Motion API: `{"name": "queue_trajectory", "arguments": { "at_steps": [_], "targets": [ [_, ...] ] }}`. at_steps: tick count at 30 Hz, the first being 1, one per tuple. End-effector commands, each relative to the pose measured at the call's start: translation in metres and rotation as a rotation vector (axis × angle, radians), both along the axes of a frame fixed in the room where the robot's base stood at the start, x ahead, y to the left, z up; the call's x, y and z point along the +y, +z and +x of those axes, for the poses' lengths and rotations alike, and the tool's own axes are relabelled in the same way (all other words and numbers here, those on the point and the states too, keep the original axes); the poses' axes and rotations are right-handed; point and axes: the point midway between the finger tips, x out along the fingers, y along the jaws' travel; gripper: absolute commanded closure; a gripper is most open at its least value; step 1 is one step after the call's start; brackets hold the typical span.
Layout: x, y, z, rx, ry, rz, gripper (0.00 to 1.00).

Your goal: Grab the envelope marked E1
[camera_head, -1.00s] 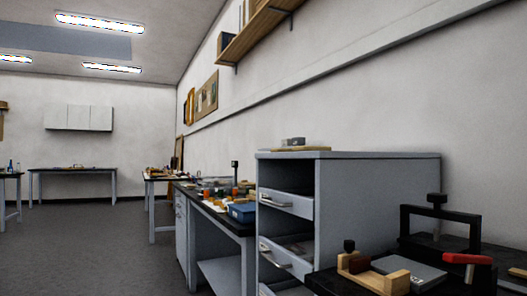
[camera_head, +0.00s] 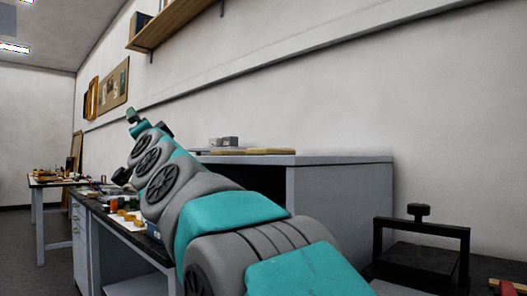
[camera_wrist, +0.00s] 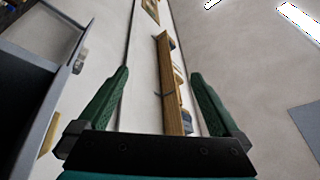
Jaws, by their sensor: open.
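No envelope marked E1 can be made out in either view. My gripper (camera_wrist: 161,80) is open in the wrist view, with its two green fingers spread wide and nothing between them. It points up along the wall towards a wooden shelf. In the head view my arm stretches from the lower right to the upper left, across the front of a grey cabinet (camera_head: 340,190).
Flat tan and grey items (camera_head: 265,151) lie on the cabinet top. A black press frame (camera_head: 420,222) stands at the right. A cluttered bench (camera_head: 100,215) lies left, partly behind my arm. A wooden shelf (camera_head: 180,27) juts from the wall above. Floor shows at far left.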

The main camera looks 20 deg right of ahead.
Motion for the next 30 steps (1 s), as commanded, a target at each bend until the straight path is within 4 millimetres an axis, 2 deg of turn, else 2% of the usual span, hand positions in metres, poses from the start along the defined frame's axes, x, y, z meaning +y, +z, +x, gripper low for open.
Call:
{"name": "queue_trajectory", "arguments": {
  "at_steps": [1,3,6,9,13,17,20,25,30],
  "targets": [
    [-0.002,0.034,0.000,-0.085,-0.011,0.078,0.00],
    [-0.014,0.080,-0.010,-0.205,-0.033,0.198,0.00],
    [-0.035,0.132,-0.028,-0.363,-0.061,0.378,0.00],
    [-0.062,0.168,-0.052,-0.509,-0.089,0.569,0.00],
    [-0.101,0.190,-0.083,-0.669,-0.125,0.826,0.00],
    [-0.140,0.185,-0.109,-0.798,-0.168,1.098,0.00],
    [-0.166,0.163,-0.124,-0.874,-0.209,1.313,0.00],
    [-0.195,0.099,-0.135,-0.944,-0.298,1.680,0.00],
    [-0.197,0.028,-0.132,-0.939,-0.399,1.981,0.00]
  ]
}}
